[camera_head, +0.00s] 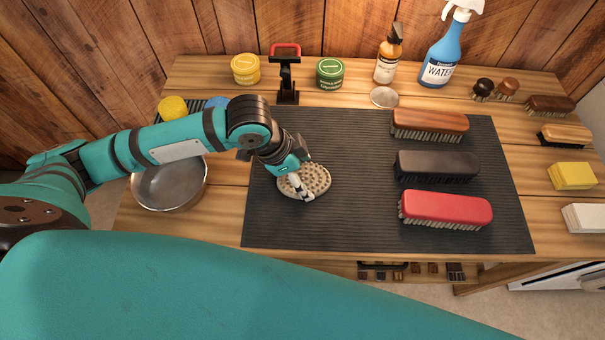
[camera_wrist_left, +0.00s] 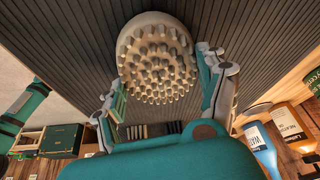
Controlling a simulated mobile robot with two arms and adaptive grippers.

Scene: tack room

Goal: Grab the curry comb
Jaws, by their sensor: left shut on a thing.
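The curry comb (camera_head: 311,179) is a round, cream-coloured disc covered in stubby knobs. It is at the left part of the dark ribbed mat (camera_head: 350,225). My left gripper (camera_head: 300,186) is shut on it from above, its fingers partly covering it. In the left wrist view the curry comb (camera_wrist_left: 157,58) shows its knobbed face between the two fingers of my left gripper (camera_wrist_left: 160,85). I cannot tell whether it touches the mat. My right gripper is not in view.
Red (camera_head: 445,210), black (camera_head: 437,166) and brown (camera_head: 430,123) brushes lie on the mat's right side. A metal bowl (camera_head: 170,188) stands left, under my left arm. Tins, a bottle (camera_head: 389,60) and a blue spray bottle (camera_head: 441,60) line the back. The mat's middle is clear.

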